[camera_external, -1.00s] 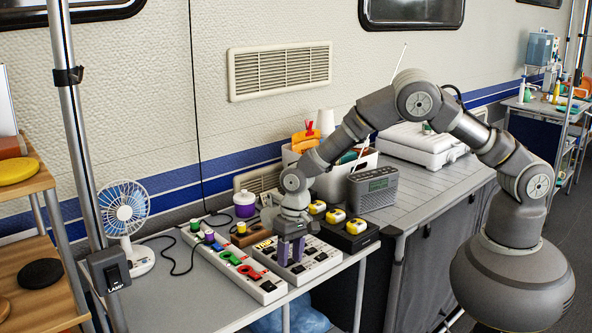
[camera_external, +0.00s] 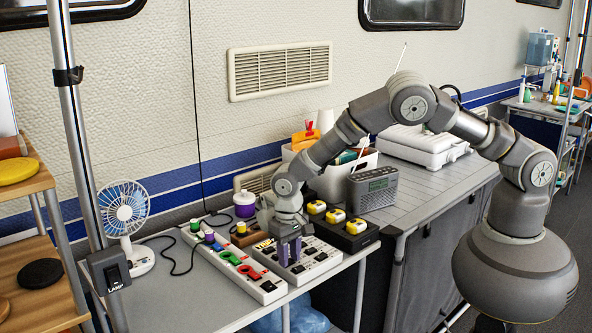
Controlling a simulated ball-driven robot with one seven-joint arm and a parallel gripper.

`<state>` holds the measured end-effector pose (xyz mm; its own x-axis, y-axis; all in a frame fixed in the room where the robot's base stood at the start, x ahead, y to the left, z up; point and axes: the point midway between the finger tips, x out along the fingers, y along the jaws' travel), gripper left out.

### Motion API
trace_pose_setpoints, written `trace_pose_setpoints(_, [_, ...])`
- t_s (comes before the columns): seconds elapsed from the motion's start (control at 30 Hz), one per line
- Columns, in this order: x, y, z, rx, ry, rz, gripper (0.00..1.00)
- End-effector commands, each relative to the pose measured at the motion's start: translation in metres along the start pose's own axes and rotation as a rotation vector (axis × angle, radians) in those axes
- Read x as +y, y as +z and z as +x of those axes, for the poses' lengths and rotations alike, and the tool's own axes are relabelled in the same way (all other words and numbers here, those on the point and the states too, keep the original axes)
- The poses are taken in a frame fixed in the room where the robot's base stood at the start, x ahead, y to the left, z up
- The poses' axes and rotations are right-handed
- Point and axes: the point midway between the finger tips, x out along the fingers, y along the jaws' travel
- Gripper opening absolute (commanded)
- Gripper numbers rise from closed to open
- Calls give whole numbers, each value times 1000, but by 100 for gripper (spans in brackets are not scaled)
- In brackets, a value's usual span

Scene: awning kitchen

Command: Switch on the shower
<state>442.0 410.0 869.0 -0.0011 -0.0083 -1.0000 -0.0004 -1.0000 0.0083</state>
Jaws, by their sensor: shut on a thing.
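My gripper (camera_external: 289,256), with purple fingers, points down at the right-hand grey power strip (camera_external: 318,255). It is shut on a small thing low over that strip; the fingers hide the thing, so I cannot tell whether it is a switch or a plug. The strip bears several dark sockets or switches and a yellow label at its far end. The labels are too small to read, so I cannot tell which part belongs to the shower. No shower shows.
A white power strip (camera_external: 270,289) with green, red and dark plugs lies just left. A black charger (camera_external: 354,240) with yellow batteries stands right, near a grey radio (camera_external: 371,188). A fan (camera_external: 125,210) stands left. The grey table's front left (camera_external: 190,300) is clear.

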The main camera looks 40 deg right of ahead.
Motion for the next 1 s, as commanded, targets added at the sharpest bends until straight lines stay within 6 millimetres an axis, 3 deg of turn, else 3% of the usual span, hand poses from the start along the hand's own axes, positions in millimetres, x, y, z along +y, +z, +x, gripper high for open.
trace_pose_setpoints(0.07, [0, 0, 0, 2, -2, 0, 43])
trace_pose_setpoints(0.37, [0, 0, -3, 1, -2, 0, 43])
trace_pose_setpoints(0.73, [-1, -1, -65, 2, -3, -1, 43])
trace_pose_setpoints(1.0, [0, 0, -78, 1, -1, 0, 43])
